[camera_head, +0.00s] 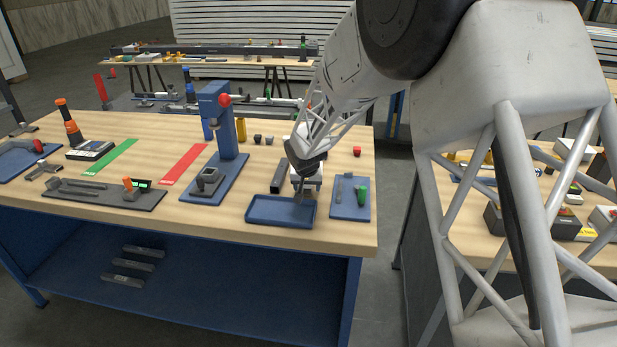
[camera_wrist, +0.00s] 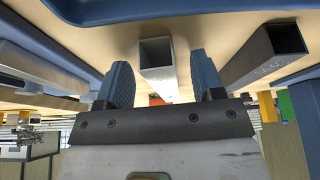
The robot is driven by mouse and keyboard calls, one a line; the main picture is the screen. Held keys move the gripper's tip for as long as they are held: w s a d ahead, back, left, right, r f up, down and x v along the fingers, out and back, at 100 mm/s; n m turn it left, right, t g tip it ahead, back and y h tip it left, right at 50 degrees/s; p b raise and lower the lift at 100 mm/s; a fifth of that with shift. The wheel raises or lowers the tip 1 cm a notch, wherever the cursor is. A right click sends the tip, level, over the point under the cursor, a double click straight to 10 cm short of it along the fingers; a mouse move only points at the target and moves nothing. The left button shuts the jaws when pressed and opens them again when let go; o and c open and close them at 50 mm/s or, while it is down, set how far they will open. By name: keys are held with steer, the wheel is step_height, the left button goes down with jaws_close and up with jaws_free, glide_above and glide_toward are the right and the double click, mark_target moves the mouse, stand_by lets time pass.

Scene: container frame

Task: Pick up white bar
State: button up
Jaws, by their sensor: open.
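The white bar (camera_wrist: 158,78) is a light, hollow square tube seen end-on in the wrist view. It lies between the two fingers of my gripper (camera_wrist: 161,72), with a gap visible on each side. My gripper is open and empty. In the head view my gripper (camera_head: 304,187) is low over the bench, just behind the blue tray. There the bar is mostly hidden by my gripper, and its exact contact with the bench cannot be told.
A dark square bar (camera_head: 281,177) lies just left of my gripper. The blue tray (camera_head: 281,222) is in front, and a blue plate with a green-handled tool (camera_head: 361,195) lies right. A blue press (camera_head: 222,140) stands farther left.

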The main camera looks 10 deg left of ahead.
stand_by(0.5)
steer(key=c, duration=1)
steer(key=shift+c, duration=0.2)
steer(key=shift+r, duration=0.2)
steer(key=shift+r, duration=1.5)
steer(key=s+d, duration=0.2)
steer(key=s, duration=0.3)
steer(key=s+d+r, duration=0.1)
steer(key=s+d, duration=0.1)
steer(key=s, duration=0.3)
steer(key=s+d, duration=0.2)
steer(key=s, duration=0.3)
steer(key=shift+r, duration=0.3)
steer(key=shift+w, duration=0.15)
steer(key=w+d+r+m, duration=0.1)
steer(key=w+d+r, duration=0.2)
steer(key=w+d, duration=0.3)
steer(key=shift+w+d+r, duration=0.3)
steer(key=shift+w+d, duration=0.05)
steer(key=shift+w, duration=0.05)
